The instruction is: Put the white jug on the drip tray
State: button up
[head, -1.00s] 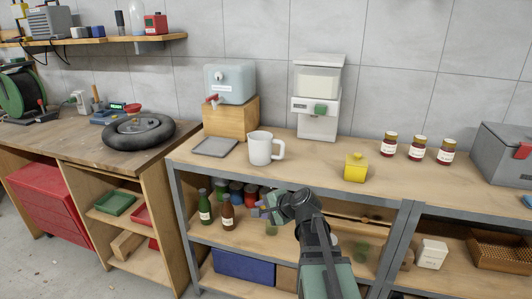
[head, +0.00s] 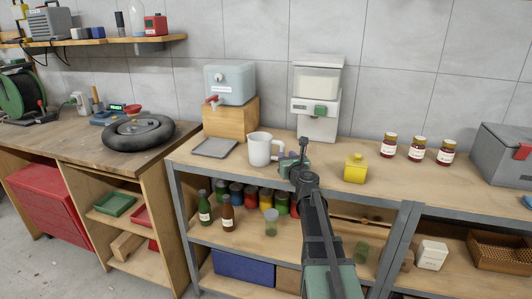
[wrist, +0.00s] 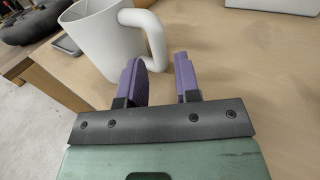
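The white jug (head: 260,149) stands upright on the wooden bench, its handle toward the right. In the wrist view the jug (wrist: 103,45) is at the upper left, and its handle curves down just beyond the purple fingertips. The flat grey drip tray (head: 215,148) lies on the bench left of the jug, in front of the wooden block under the dispenser; it is empty. My gripper (wrist: 162,68) is open, with a gap between the fingers and nothing between them. In the head view my gripper (head: 288,157) is just right of the jug's handle.
A blue-grey dispenser (head: 230,83) with a red tap sits on a wooden block (head: 231,118) behind the tray. A white machine (head: 317,100) stands behind and right of the jug. A yellow pot (head: 355,168) is right of my gripper. The bench between jug and tray is clear.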

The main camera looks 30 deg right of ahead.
jog(key=w, duration=0.5)
jog(key=shift+d, duration=0.35)
jog(key=shift+s, duration=0.1)
jog(key=shift+c, duration=0.4)
grip_shut()
notch_tip(320, 180, up, 20)
jog(key=p, duration=2)
